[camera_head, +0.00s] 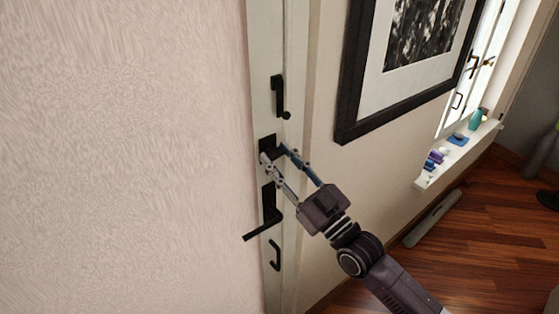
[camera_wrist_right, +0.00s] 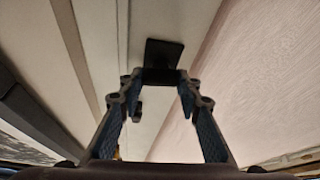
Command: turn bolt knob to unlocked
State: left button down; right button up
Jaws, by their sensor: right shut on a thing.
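The bolt's black plate (camera_head: 267,141) is on the white door edge, between a black pull handle above and a lever handle below. It shows as a dark square (camera_wrist_right: 164,54) in the wrist view. My right gripper (camera_head: 273,153) reaches it from the lower right. Its fingertips (camera_wrist_right: 160,76) are shut on the dark bolt knob (camera_wrist_right: 160,75), one on either side. The fingers hide much of the knob, so I cannot tell its turned angle. My left gripper is in neither view.
The black lever handle (camera_head: 268,218) sticks out just below my fingers. The upper pull handle (camera_head: 279,97) and a lower one (camera_head: 274,255) are on the same door. A framed picture (camera_head: 356,78) hangs to the right. A sill (camera_head: 452,160) holds small objects.

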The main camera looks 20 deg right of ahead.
jog(key=n+g+y, duration=0.1)
jog(key=n, duration=0.2)
jog(key=n+g+y+b, duration=0.1)
jog(key=n, duration=0.2)
jog(key=shift+d+y, duration=0.1)
jog(key=shift+y, duration=0.3)
jog(key=n+g, duration=0.1)
jog(key=n, duration=0.1)
jog(key=n+g+y, duration=0.1)
jog(key=n, duration=0.2)
jog(key=shift+r, duration=0.15)
jog(key=n+g+p, duration=0.1)
jog(key=n, duration=0.1)
jog(key=n+g+p, duration=0.1)
jog(key=n, duration=0.2)
jog(key=shift+r, duration=0.15)
jog(key=n+g+p, duration=0.1)
jog(key=n+p, duration=0.1)
jog(key=n, duration=0.1)
jog(key=shift+n+h+p, duration=0.3)
jog(key=shift+n+p, duration=0.1)
jog(key=shift+p, duration=0.2)
